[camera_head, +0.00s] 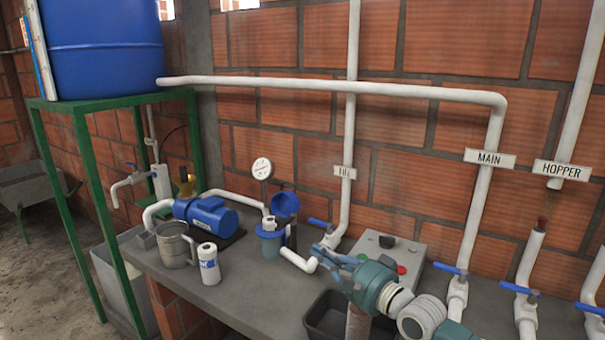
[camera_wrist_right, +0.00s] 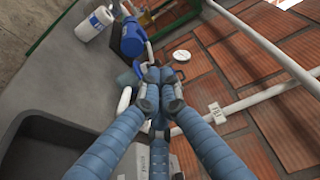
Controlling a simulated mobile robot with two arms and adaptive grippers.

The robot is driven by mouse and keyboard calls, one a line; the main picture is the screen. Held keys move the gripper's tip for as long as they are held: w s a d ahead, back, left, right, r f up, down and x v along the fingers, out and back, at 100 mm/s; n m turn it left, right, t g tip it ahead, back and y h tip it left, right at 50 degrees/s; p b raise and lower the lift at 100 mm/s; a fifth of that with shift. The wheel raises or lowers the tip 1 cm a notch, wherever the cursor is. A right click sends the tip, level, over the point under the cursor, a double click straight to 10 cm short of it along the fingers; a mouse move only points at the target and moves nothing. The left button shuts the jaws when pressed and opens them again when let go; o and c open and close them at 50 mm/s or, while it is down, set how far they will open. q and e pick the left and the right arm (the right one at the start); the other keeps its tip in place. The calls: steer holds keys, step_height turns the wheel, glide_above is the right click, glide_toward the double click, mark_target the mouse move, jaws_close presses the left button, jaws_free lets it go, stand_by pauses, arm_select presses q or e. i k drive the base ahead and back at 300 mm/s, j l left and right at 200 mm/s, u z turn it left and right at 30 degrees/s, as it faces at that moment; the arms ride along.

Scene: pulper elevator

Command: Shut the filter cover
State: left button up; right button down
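The filter is a small blue housing (camera_head: 270,243) on the bench, between the pump and the control box. Its round blue filter cover (camera_head: 284,204) stands raised, tilted up behind the housing, so the filter is open. My right gripper (camera_head: 324,253) is to the right of the filter, apart from the cover. In the wrist view its fingertips (camera_wrist_right: 160,77) are drawn together with nothing visible between them. They hide most of the filter there; only a blue edge shows beside them. My left gripper is not in view.
A blue pump (camera_head: 206,214), metal jug (camera_head: 176,245) and white can (camera_head: 208,263) stand left of the filter. A pressure gauge (camera_head: 262,169) rises behind it. White pipes with blue valve handles, a control box (camera_head: 376,250) and a dark basin (camera_head: 335,317) are on the right.

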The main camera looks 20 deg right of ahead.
mark_target(284, 203)
steer(key=i+l, duration=0.35)
steer(key=i, duration=0.2)
steer(key=i+l, duration=0.35)
steer(key=i, duration=0.2)
